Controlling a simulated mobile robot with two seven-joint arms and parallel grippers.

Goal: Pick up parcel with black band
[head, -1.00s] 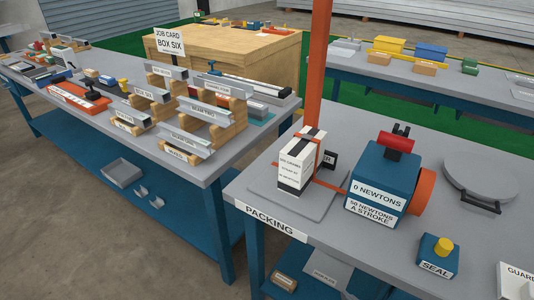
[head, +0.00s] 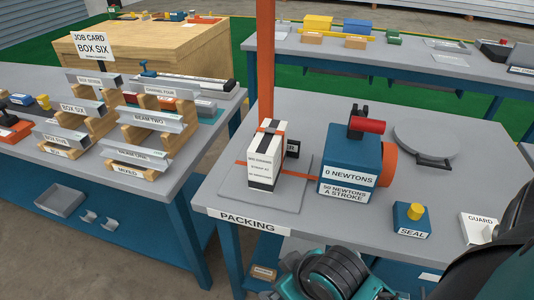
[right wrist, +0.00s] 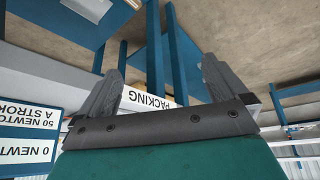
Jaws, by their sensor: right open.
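The parcel (head: 262,170) is a white upright box with a black band and printed text on its front. It stands on a grey plate (head: 247,198) on the packing table, with an orange strap around it. My right gripper (right wrist: 163,68) is open and empty in the right wrist view, its two grey fingers apart. The parcel does not show between the fingers. The head view shows my right arm at the lower right, in front of the table and apart from the parcel. My left gripper is in neither view.
An orange post (head: 266,60) rises behind the parcel. A blue tensioner block (head: 349,160) labelled "0 NEWTONS" stands right of it. A SEAL block (head: 411,219), a GUARD sign (head: 482,228) and a round grey lid (head: 426,142) are farther right. Racks of beams (head: 150,118) stand on the left table.

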